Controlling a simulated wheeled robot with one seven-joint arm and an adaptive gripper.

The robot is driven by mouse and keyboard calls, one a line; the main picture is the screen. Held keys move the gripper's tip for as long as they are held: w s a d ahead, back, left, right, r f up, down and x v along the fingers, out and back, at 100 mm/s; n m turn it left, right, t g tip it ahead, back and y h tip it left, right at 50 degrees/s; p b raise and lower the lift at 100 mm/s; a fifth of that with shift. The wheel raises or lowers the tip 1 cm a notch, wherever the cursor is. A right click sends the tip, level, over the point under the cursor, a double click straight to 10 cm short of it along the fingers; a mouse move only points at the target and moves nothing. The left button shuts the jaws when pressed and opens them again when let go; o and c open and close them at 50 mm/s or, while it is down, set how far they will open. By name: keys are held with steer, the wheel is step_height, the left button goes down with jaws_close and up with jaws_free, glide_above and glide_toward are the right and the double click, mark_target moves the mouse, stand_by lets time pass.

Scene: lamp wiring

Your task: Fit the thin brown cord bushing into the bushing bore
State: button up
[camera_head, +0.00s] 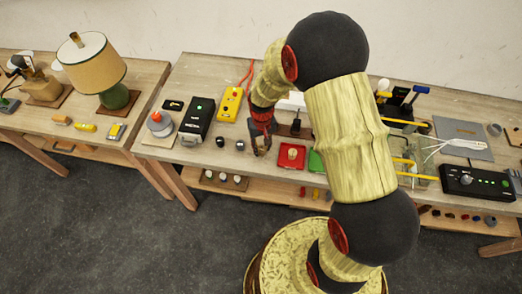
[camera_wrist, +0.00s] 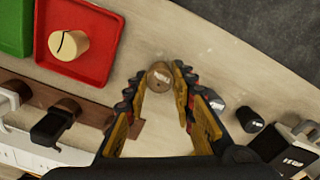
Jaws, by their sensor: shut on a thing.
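My gripper (camera_wrist: 161,72) is shut on a small round brown piece (camera_wrist: 160,76), which looks like the brown cord bushing. The piece sits between the fingertips, its round end with a pale mark facing the wrist camera. In the head view my gripper (camera_head: 262,150) points down over the front part of the middle table, left of the red tray (camera_head: 281,164). The held piece is too small to make out there. I cannot make out the bushing bore in either view.
The red tray also shows in the wrist view (camera_wrist: 105,62), holding a beige cylinder; a green tray (camera_wrist: 14,28) adjoins it. A brown strip (camera_wrist: 92,112) bears black and white holders. Small black knobs (camera_wrist: 250,119) stand to the right. A shaded lamp (camera_head: 95,62) stands on the left table.

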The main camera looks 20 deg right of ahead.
mark_target(262, 148)
steer(key=shift+c, duration=1.2)
steer(key=shift+r, duration=0.15)
steer(key=shift+r+p, duration=1.7)
steer(key=shift+r, duration=0.7)
steer(key=shift+f, duration=0.1)
